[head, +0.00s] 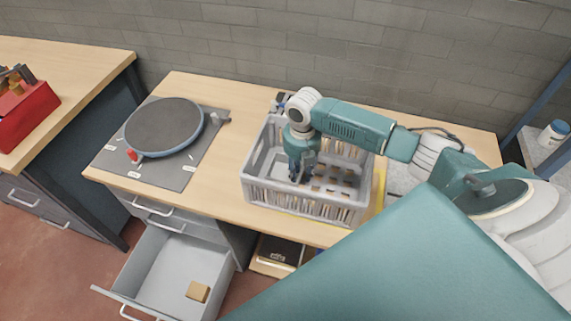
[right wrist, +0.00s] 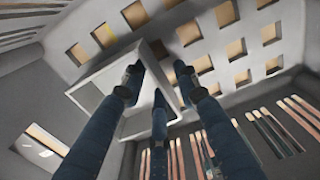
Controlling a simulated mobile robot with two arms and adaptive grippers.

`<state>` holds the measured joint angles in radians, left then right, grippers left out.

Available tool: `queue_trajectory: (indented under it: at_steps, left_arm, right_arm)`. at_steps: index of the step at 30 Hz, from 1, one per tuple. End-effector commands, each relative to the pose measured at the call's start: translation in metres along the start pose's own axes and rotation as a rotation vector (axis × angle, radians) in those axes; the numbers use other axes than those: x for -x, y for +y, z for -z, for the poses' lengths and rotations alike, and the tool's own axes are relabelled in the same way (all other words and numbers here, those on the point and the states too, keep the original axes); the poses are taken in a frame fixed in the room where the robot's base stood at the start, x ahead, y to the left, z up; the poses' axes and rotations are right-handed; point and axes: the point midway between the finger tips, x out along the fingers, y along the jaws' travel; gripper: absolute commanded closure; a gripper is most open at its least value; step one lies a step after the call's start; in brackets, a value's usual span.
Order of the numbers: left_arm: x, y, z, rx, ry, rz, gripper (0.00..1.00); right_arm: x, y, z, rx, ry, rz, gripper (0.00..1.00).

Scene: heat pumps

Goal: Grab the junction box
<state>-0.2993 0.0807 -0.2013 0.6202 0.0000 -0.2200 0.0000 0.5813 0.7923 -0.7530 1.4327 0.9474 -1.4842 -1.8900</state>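The junction box appears to be the pale grey, square-edged box (right wrist: 100,88) on the crate floor in the right wrist view. My right gripper (right wrist: 157,82) points down at it with its fingers spread. Two fingers overlap the box in the picture and the third is to its right; contact cannot be told. In the head view my right gripper (head: 297,168) is inside the grey plastic crate (head: 305,203), near its left part. There the box is mostly hidden by the gripper and crate wall. My left gripper is not in view.
The crate's slotted walls closely surround my right gripper. A round plate device (head: 165,127) on a grey board lies to the left on the workbench (head: 225,160). An open drawer (head: 165,268) holds a small tan block (head: 198,291). A red toolbox (head: 27,112) stands on the left bench.

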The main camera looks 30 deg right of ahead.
Motion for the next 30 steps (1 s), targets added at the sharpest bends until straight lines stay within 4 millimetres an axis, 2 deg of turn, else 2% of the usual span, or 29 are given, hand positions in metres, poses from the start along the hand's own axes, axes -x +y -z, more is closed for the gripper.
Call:
queue_trajectory:
  at_steps: [4, 5, 9, 23, 26, 30]
  left_arm:
    - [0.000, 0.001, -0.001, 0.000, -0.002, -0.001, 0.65]
    - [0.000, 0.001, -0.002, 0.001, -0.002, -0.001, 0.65]
    - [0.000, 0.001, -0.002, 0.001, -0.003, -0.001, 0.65]
    - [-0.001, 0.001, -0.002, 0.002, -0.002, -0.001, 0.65]
    - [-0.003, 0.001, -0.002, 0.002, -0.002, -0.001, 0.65]
    - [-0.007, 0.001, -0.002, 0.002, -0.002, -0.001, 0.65]
  right_arm:
    - [0.000, 0.000, 0.000, 0.000, 0.000, 0.000, 0.70]
    - [0.000, 0.000, 0.000, 0.000, 0.000, 0.000, 0.74]
    - [0.000, 0.000, 0.000, 0.000, 0.000, 0.000, 1.00]
    - [0.004, 0.001, -0.001, -0.001, -0.001, -0.003, 1.00]
    - [0.012, 0.001, -0.001, -0.001, -0.001, -0.003, 1.00]
    - [0.033, 0.001, -0.002, 0.001, -0.004, -0.005, 1.00]
